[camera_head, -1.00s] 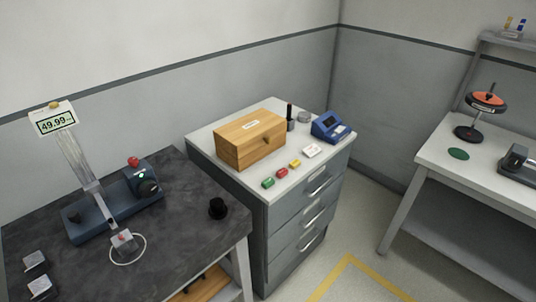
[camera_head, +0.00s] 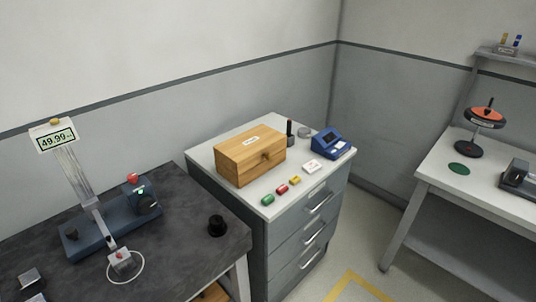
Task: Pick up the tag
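Several small items lie on the light top of the grey drawer cabinet (camera_head: 209,157), and I cannot tell for certain which is the tag. A green piece (camera_head: 267,200), a red piece (camera_head: 282,189) and a yellow piece (camera_head: 295,180) lie in a row along the front edge. A small white piece (camera_head: 312,167) lies beyond them, beside a blue device (camera_head: 332,145). Neither of my grippers is in view.
A wooden box (camera_head: 250,156) stands behind the row. The dark bench (camera_head: 180,240) at left carries a blue instrument with a tall post and display (camera_head: 53,137), plus a black knob (camera_head: 217,225). A white bench (camera_head: 437,166) stands right. Floor shows between.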

